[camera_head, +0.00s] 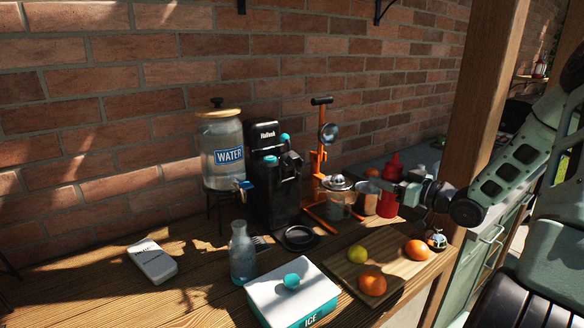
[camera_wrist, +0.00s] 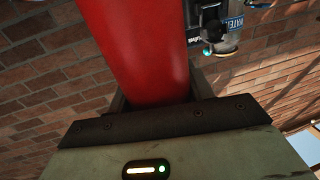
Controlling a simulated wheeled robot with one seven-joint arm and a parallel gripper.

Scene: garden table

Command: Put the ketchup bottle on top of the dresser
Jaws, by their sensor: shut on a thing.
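The red ketchup bottle (camera_head: 388,190) stands upright, or nearly so, near the back of the wooden table in the head view. My gripper (camera_head: 400,188) reaches in from the right and is shut on it. In the wrist view the bottle (camera_wrist: 140,45) fills the upper middle, between the fingers of my gripper (camera_wrist: 160,103). I cannot tell whether its base touches the surface beneath. A green-grey cabinet (camera_head: 468,268) with handles stands at the right, partly hidden by a wooden post and my arm; it may be the dresser.
Close to the bottle are a brownish jar (camera_head: 367,198), a glass juicer jar (camera_head: 340,202) and an orange press (camera_head: 318,160). A cutting board (camera_head: 350,262) with fruit lies in front. A wooden post (camera_head: 487,100) rises at the right. A water dispenser (camera_head: 222,150) stands left.

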